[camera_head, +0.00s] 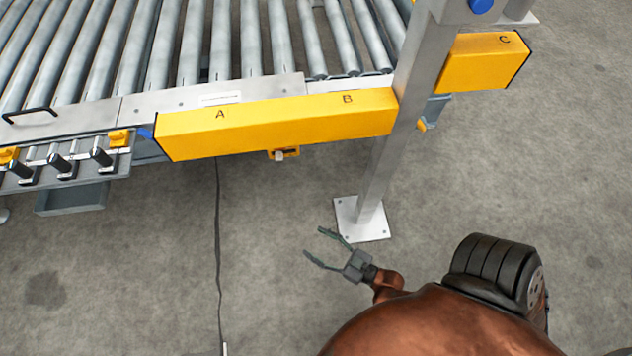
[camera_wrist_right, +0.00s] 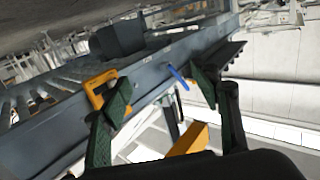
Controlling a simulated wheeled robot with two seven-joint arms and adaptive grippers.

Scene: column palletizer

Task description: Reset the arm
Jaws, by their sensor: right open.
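My right gripper (camera_head: 322,248) is at the lower middle of the head view, in front of the grey post's base plate. Its two fingers are spread, with nothing between them. In the right wrist view the green fingertips of the right gripper (camera_wrist_right: 160,95) stand apart. A blue handle (camera_wrist_right: 178,77) and a grey machine frame show behind them there. The arm behind the gripper is reddish brown and mine. My left gripper is not in the head view.
A roller conveyor (camera_head: 205,97) fills the upper left, with a yellow beam (camera_head: 280,124) marked A and B along its front. A grey post (camera_head: 385,150) stands on a white base plate (camera_head: 362,228). Another yellow beam (camera_head: 485,62) is marked C. Concrete floor at lower left is mostly clear, with a dark cable (camera_head: 218,250).

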